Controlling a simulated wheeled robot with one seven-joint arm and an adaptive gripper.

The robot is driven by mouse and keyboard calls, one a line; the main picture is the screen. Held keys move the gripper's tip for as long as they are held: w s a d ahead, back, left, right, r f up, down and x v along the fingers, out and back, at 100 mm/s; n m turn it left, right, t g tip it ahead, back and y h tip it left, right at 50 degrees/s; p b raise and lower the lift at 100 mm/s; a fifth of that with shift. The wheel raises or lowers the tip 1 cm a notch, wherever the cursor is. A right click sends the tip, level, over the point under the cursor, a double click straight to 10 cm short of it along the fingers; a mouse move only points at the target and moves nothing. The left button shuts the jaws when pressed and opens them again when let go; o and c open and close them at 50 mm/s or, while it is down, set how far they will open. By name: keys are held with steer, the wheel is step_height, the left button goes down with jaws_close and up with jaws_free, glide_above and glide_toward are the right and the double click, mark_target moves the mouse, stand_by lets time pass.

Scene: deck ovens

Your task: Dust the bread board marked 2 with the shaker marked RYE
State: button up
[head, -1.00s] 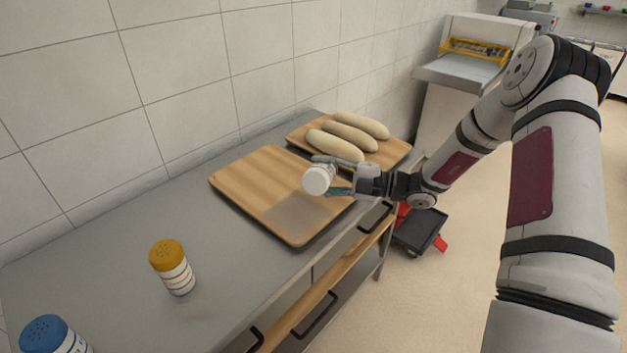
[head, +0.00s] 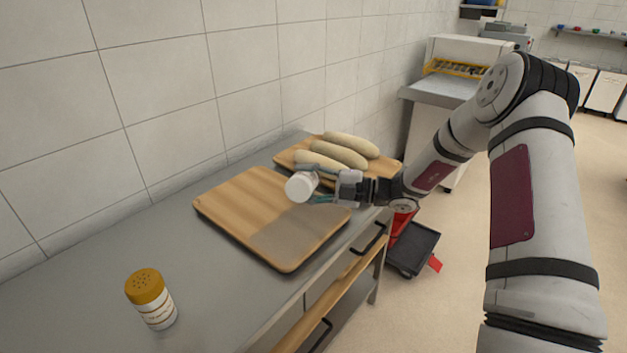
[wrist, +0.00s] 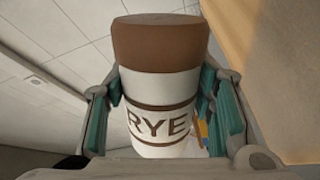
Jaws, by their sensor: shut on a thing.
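My gripper (head: 325,186) is shut on the RYE shaker (wrist: 160,92), a white jar with a brown cap and brown bands. In the head view the shaker (head: 301,186) is tipped over, its white base towards the camera and its cap hidden. It is held above the right part of an empty wooden board (head: 240,200). A greyish patch (head: 300,235) covers that board's near right part. A second wooden board (head: 388,166) behind it bears three pale loaves (head: 340,154). No number can be read on either board.
A shaker with a mustard-yellow cap (head: 148,287) stands upright at the front left of the grey counter (head: 90,270). The tiled wall (head: 160,90) runs along the counter's back. A black and red wheeled thing (head: 412,247) is on the floor to the right.

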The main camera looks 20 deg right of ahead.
steer(key=s+a+p, duration=0.2)
steer(key=a, duration=0.7)
steer(key=s+a+p, duration=0.2)
steer(key=a+p, duration=0.1)
steer(key=a, duration=0.6)
steer(key=w+d+b, duration=0.4)
steer(key=w+b, duration=0.1)
steer(key=w, duration=0.2)
steer(key=w+d+r+n+p, duration=0.1)
steer(key=w+r+n, duration=0.1)
steer(key=n, duration=0.9)
steer(key=w+d+r+n+p, duration=0.1)
steer(key=r+n, duration=0.4)
steer(key=n, duration=0.5)
steer(key=shift+w+n+p, duration=0.3)
steer(key=shift+w+n, duration=0.1)
steer(key=shift+w, duration=0.45)
steer(key=shift+r, duration=0.1)
steer(key=shift+s+d+p, duration=0.1)
steer(key=shift+d+p, duration=0.05)
steer(key=shift+p, duration=0.2)
